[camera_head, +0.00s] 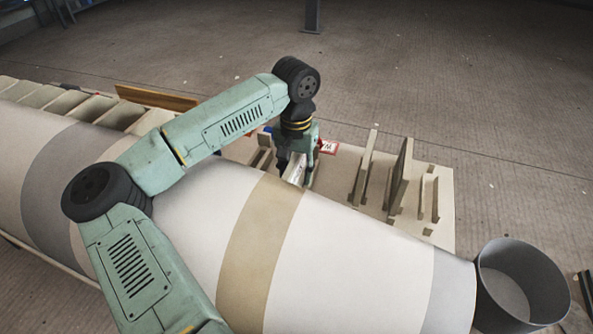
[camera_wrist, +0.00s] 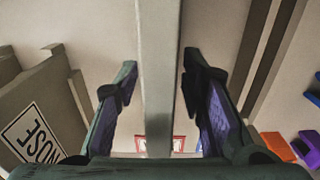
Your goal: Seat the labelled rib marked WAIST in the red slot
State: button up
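A pale grey rib (camera_wrist: 160,70) stands edge-on between my gripper's two fingers (camera_wrist: 160,88) in the wrist view. The fingers appear open astride it, with narrow gaps on both sides. In the head view my gripper (camera_head: 297,172) points down at a rib on the board behind the large mould; a whitish label there is too small to read. A red plate with a white panel and a W (camera_head: 328,147) lies just right of my gripper. In the wrist view a red-framed plate (camera_wrist: 178,143) shows behind the rib. No red slot can be made out.
A rib labelled NOSE (camera_wrist: 38,128) is left in the wrist view. Other upright ribs (camera_head: 402,175) stand right on the pale board (camera_head: 440,222). Orange (camera_wrist: 277,146) and purple pieces (camera_wrist: 309,150) are at lower right. The long banded mould (camera_head: 340,262) fills the foreground.

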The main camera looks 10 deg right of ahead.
notch_tip(320, 180, up, 12)
jog(key=shift+f, duration=0.1)
dwell(0.6)
